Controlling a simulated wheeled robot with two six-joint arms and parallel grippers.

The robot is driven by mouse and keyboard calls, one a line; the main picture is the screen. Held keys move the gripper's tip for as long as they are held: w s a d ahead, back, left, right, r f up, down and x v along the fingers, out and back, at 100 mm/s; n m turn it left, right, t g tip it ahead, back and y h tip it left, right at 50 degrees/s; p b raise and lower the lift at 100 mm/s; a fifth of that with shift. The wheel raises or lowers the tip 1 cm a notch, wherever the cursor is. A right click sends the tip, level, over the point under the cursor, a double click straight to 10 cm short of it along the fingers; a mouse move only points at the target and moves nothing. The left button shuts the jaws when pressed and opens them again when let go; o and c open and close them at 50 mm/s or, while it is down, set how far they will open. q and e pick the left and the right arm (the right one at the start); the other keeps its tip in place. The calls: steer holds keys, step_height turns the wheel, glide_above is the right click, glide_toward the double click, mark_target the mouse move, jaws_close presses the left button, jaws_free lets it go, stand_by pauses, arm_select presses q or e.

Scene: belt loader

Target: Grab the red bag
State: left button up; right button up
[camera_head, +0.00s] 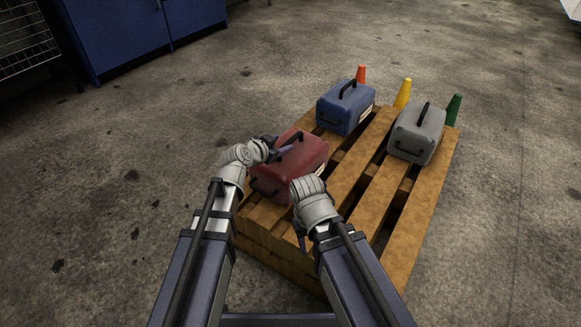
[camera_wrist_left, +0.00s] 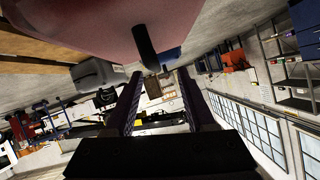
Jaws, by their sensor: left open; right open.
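The red bag (camera_head: 306,157) stands on the near left part of a wooden pallet, with a dark handle (camera_head: 291,142) on top. My left gripper (camera_head: 281,148) is open at the handle, on its left side. In the left wrist view the red bag (camera_wrist_left: 95,25) fills the top, and its black handle (camera_wrist_left: 146,48) reaches toward the gap between the open fingers (camera_wrist_left: 158,85). I cannot tell whether the handle lies between them. My right gripper (camera_head: 301,236) points down beside the bag's near right side; its wrist hides part of the bag.
The pallet (camera_head: 372,203) also carries a blue bag (camera_head: 344,110) behind the red one and a grey bag (camera_head: 415,135) at the right. Orange (camera_head: 361,74), yellow (camera_head: 403,93) and green (camera_head: 453,109) cones stand along its far edge. The floor left of the pallet is clear.

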mark_target(289, 141)
arm_select(q)
steer(key=shift+d+b+x, duration=0.15)
steer(key=shift+b+x, duration=0.45)
steer(key=shift+x, duration=0.9)
steer(key=shift+d+b+x, duration=0.15)
steer(key=shift+b+x, duration=0.4)
steer(key=shift+x, duration=1)
arm_select(e)
steer(key=shift+f, duration=1.35)
arm_select(q)
steer(key=shift+s+r, duration=0.15)
steer(key=shift+s, duration=0.1)
arm_select(e)
steer(key=shift+r, duration=0.1)
arm_select(q)
jaws_close()
